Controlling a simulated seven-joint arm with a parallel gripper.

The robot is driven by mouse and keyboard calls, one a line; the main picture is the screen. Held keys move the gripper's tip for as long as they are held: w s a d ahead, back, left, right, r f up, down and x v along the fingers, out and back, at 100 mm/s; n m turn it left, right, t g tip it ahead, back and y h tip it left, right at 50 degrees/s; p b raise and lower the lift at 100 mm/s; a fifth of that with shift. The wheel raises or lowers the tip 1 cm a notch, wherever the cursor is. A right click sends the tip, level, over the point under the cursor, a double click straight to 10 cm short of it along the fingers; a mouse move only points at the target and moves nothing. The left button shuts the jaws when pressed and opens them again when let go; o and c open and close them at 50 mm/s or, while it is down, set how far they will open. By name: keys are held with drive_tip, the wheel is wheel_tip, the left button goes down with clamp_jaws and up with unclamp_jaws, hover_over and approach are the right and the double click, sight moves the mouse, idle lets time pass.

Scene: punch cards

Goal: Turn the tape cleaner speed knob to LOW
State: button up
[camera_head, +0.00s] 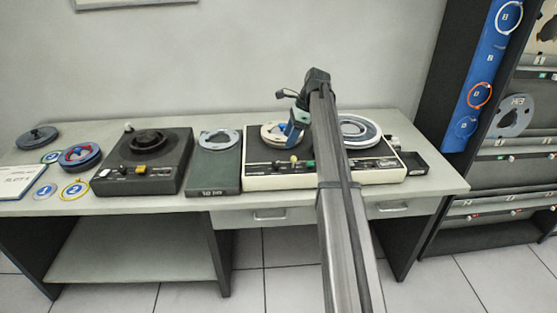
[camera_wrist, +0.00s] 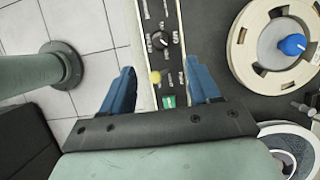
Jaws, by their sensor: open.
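A cream tape machine (camera_head: 255,182) with reels on top sits on the desk; its front panel carries knobs and labels. In the wrist view a black knob (camera_wrist: 160,41) with a pale pointer mark shows on that panel, with small white labels around it that I cannot read surely. A yellow knob (camera_wrist: 155,77) and a green button (camera_wrist: 169,101) lie below it in the picture. My gripper (camera_wrist: 160,66) is open and empty, with its blue fingers to either side of the panel strip. In the head view my gripper (camera_head: 293,134) is above the machine, and my arm hides part of it.
A dark machine (camera_head: 130,182) with a reel and a grey box (camera_head: 213,175) stand to the left. Loose reels (camera_head: 80,156) lie at the far left. A cream reel (camera_wrist: 252,66) with a blue hub is beside the panel. A tall rack (camera_head: 440,120) stands at the right.

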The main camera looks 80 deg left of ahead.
sight(276, 163)
drive_tip(key=x, duration=1.1)
drive_tip(key=shift+w, duration=0.1)
drive_tip(key=shift+c, duration=0.4)
drive_tip(key=c, duration=1)
drive_tip(key=shift+o, duration=0.2)
drive_tip(key=n, duration=0.2)
drive_tip(key=n+h, duration=0.1)
drive_tip(key=n, duration=0.1)
drive_tip(key=n+h, duration=0.1)
drive_tip(key=shift+a+n+t, duration=0.3)
drive_tip(key=shift+n, duration=0.1)
drive_tip(key=n+t+h, duration=0.1)
drive_tip(key=n, duration=0.5)
drive_tip(key=shift+s+a+t+h, duration=0.1)
drive_tip(key=shift+s+t+h, duration=0.1)
drive_tip(key=shift+t+h, duration=0.2)
